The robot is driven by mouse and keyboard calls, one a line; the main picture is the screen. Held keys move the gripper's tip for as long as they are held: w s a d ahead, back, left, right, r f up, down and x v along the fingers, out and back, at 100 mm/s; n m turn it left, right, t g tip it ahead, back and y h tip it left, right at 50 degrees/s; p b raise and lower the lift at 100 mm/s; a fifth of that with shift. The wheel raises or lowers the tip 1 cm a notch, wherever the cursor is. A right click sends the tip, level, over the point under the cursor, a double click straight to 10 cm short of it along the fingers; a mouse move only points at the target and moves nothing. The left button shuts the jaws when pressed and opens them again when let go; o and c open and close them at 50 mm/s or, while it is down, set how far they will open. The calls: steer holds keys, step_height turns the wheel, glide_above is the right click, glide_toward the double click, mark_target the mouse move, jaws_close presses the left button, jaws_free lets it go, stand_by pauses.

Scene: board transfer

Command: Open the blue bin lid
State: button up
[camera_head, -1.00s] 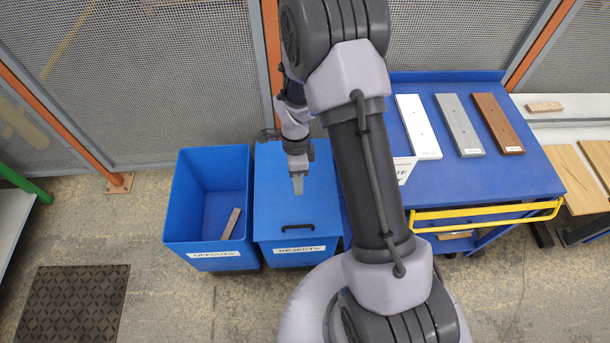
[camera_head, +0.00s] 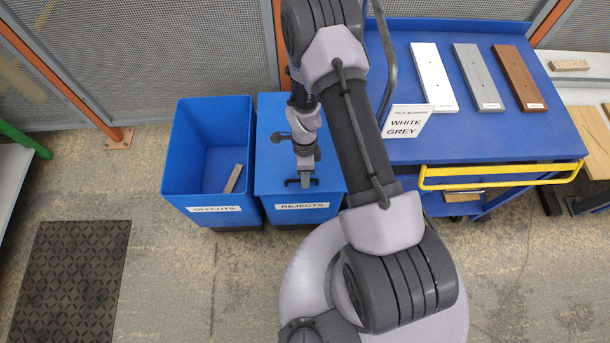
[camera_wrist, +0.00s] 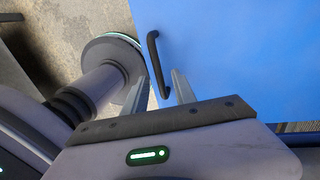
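The blue bin labelled REJECTS (camera_head: 304,206) has its flat blue lid (camera_head: 270,150) shut. A black bar handle (camera_head: 291,182) is on the lid near its front edge. My gripper (camera_head: 305,182) is over this handle in the head view and hides part of it. In the wrist view, the handle (camera_wrist: 152,48) runs down toward my gripper (camera_wrist: 166,76), with its lower end between the two separated fingers. The fingers are open. I cannot tell whether they touch the handle.
An open blue bin labelled OFFCUTS (camera_head: 175,160) stands to the left with a small piece inside. To the right is a blue trolley (camera_head: 430,150) with a yellow rail, boards and a WHITE GREY sign (camera_head: 407,121). Mesh fencing is behind.

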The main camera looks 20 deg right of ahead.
jaws_close()
stand_by(1.4)
